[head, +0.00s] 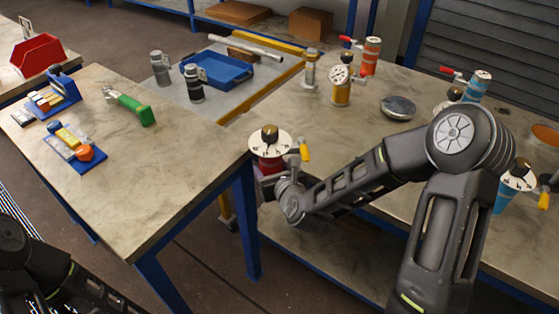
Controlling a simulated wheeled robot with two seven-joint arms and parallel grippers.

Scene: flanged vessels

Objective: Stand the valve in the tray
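The blue tray (228,74) lies on the grey surface at the back, beyond the left table. A red-bodied fitting (268,163) with a white dial, dark knob and orange lever is at the left end of the right bench. My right gripper (275,184) is at its lower body; the fingers are mostly hidden, so I cannot tell whether they are closed on it. An orange fitting with a red handle (371,57) and a blue one with a red handle (477,86) stand on the bench. I cannot tell which is the valve. My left arm shows lower left, its gripper out of view.
Grey and black cylinders (194,86) stand beside the tray. The left table (165,165) holds a green-handled tool (136,108); its front is clear.

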